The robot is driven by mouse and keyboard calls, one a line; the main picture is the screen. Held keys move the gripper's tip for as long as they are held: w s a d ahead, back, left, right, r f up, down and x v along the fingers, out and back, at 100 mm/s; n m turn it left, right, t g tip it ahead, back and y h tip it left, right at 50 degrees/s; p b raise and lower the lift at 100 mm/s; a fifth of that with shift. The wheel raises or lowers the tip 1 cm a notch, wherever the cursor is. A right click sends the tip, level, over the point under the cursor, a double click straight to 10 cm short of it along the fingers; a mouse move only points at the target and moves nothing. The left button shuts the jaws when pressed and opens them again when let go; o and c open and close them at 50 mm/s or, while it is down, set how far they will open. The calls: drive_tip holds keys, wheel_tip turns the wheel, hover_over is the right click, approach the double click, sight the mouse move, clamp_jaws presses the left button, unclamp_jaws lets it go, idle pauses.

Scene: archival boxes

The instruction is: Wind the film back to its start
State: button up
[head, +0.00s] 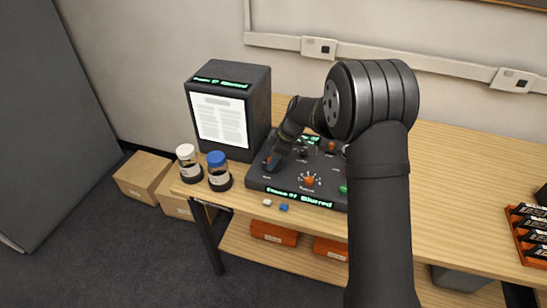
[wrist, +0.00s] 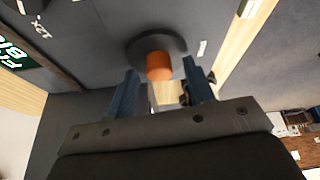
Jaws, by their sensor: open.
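A dark reader with a lit page on its screen (head: 220,121) stands at the back left of the table. Its dark control panel (head: 282,186) lies in front, with a central orange-pointered dial (head: 309,181), an orange control (head: 331,147) at the back and a green button (head: 343,189). Green displays on the reader and the panel's front edge end in "Blurred". My gripper (head: 272,163) is low over the panel's left end. In the wrist view my open gripper (wrist: 161,72) has its blue fingers either side of an orange knob (wrist: 159,66) on a dark round base; contact cannot be told.
Two jars, one white-capped (head: 187,152) and one blue-capped (head: 217,160), stand left of the panel. A small white piece (head: 267,202) and a blue piece (head: 284,208) lie at the table's front edge. An orange rack (head: 530,235) is far right.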

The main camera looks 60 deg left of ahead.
drive_tip(key=v, duration=1.7)
drive_tip(key=shift+w, duration=0.1)
drive_tip(key=x, duration=1.7)
drive_tip(key=shift+f, duration=0.1)
